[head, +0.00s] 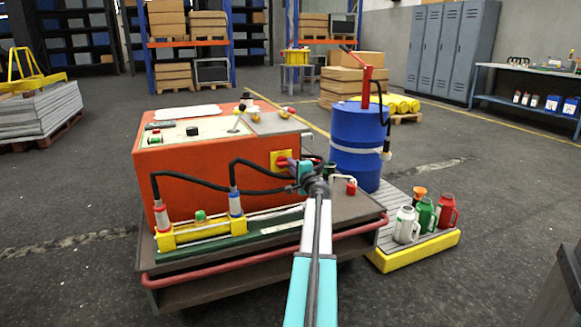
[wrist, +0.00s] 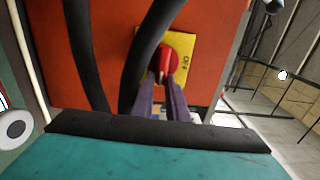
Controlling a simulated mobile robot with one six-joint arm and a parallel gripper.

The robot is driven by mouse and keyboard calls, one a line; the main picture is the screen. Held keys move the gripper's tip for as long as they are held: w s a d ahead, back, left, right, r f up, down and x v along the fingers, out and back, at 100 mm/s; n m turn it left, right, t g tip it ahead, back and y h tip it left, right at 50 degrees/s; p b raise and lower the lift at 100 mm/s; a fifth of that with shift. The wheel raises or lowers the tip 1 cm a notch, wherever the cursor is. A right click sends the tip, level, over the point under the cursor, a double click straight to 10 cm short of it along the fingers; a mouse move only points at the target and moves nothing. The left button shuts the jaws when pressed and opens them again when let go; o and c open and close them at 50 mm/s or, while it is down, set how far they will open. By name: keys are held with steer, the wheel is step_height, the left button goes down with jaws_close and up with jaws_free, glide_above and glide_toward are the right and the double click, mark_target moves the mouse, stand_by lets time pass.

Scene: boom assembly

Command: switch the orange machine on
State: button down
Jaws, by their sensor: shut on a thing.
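The orange machine (head: 215,170) stands on a dark cart in the head view, and its orange front fills the wrist view (wrist: 115,75). On that front is a yellow plate (wrist: 186,47) with a red rotary switch knob (wrist: 172,58). The plate also shows in the head view (head: 275,158). Lettering that looks like OFF is at the plate's right side. My gripper (wrist: 161,80) is shut on the red knob's grip, its fingers reaching up from below in the wrist view. The fingers hide the lower part of the knob and plate.
Black hoses (wrist: 150,50) run close beside my gripper and across the machine's front. A yellow and green cylinder unit (head: 202,232) lies along the cart's front. A blue drum (head: 356,145) stands to the right, with several jugs (head: 425,215) on a yellow-edged platform.

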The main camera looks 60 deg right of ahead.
steer(key=shift+w+a, duration=0.15)
steer(key=shift+w, duration=0.1)
steer(key=c, duration=1.9)
jaws_free()
steer(key=shift+o, duration=0.8)
steer(key=shift+s, duration=0.15)
steer(key=shift+s, duration=0.15)
steer(key=p+v, duration=0.3)
steer(key=v, duration=1)
steer(key=shift+s, duration=0.25)
steer(key=shift+a, duration=0.1)
